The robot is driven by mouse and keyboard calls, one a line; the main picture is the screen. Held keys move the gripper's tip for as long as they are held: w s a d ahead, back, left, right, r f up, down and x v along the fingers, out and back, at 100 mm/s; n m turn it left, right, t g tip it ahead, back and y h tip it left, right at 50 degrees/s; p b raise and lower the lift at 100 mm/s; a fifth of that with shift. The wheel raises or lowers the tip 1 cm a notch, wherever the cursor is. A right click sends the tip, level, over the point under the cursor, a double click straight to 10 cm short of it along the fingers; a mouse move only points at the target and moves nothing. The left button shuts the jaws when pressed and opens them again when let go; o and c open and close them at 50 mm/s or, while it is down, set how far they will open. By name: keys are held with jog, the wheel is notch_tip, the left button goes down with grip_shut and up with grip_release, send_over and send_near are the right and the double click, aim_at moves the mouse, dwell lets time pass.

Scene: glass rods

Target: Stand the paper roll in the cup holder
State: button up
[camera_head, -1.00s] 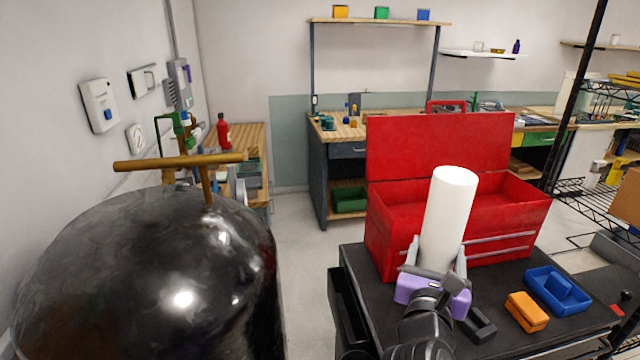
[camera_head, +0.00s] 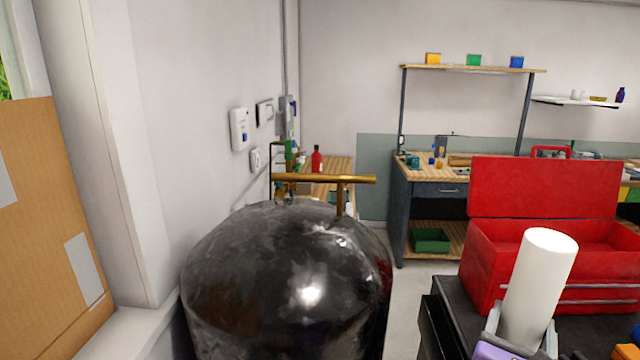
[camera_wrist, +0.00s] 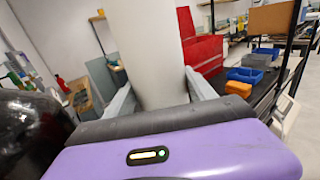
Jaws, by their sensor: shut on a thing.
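The paper roll (camera_head: 540,275) is a plain white cylinder. It stands nearly upright, leaning a little to the right at its top, in front of the red toolbox in the head view. My gripper (camera_head: 520,345) is shut on its lower part, at the bottom edge of that view. In the wrist view the paper roll (camera_wrist: 153,50) rises between the two grey fingers (camera_wrist: 160,95) of my gripper. Its lower end is hidden behind the gripper body. I cannot make out a cup holder in either view.
A large black tank (camera_head: 285,285) with a brass T-handle (camera_head: 325,179) stands left of the roll. The open red toolbox (camera_head: 545,190) sits on a black cart (camera_head: 455,310). A workbench (camera_head: 400,190) stands behind. A cardboard panel (camera_head: 45,220) is at far left.

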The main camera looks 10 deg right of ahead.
jog(key=a+f, duration=0.1)
jog(key=w+a+f+n+t+y, duration=0.1)
jog(key=f, duration=0.1)
jog(key=a+f+t+y, duration=0.1)
jog(key=f, duration=0.1)
jog(key=shift+w+n+b, duration=0.35)
jog(key=shift+w+n, duration=0.05)
jog(key=s+a+f+n+t+y+b, duration=0.1)
jog(key=s+a+f+n+t+y, duration=0.15)
jog(key=a+f+n+y, duration=0.65)
jog(key=s+a+f+n+t+y+b, duration=0.1)
jog(key=s+a+f+t+y+b, duration=0.3)
jog(key=a+f, duration=1.05)
jog(key=d+f+m+g+h+p, duration=0.1)
jog(key=d+f+m+g+p, duration=0.1)
jog(key=d+f, duration=0.2)
notch_tip(320, 180, down, 2)
jog(key=shift+d, duration=0.3)
